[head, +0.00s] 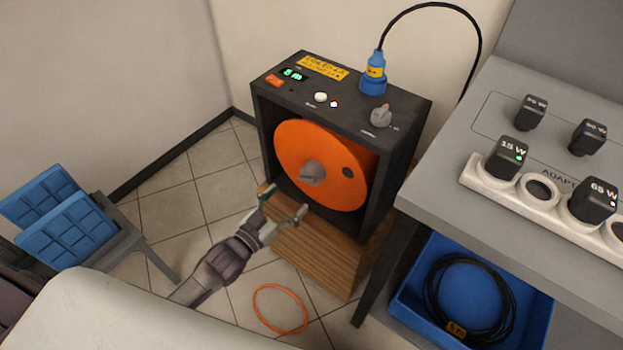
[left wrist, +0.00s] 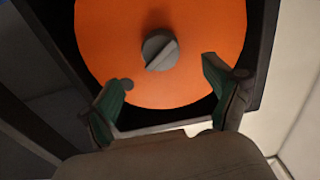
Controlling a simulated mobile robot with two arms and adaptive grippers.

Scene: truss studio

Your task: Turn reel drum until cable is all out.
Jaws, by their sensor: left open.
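The orange reel drum (head: 315,148) sits inside a black housing (head: 412,130) on a wooden stand (head: 330,262). A grey hub knob (head: 312,173) is at its centre, with a dark round hole to the right of it. A green display (head: 292,74) on the housing top seems to read 5 m or 6 m. My left gripper (head: 283,203) is open and empty, just in front of the drum's lower part. In the left wrist view the drum (left wrist: 110,35) and knob (left wrist: 160,50) lie beyond the open fingers (left wrist: 165,95), apart from them. My right gripper is not in view.
A blue plug (head: 375,67) with a black cable stands on the housing. An orange cable loop (head: 280,308) lies on the floor. A grey bench (head: 440,160) with a power strip stands right; a blue bin (head: 535,315) holds a black coil below. Blue trays (head: 65,230) are left.

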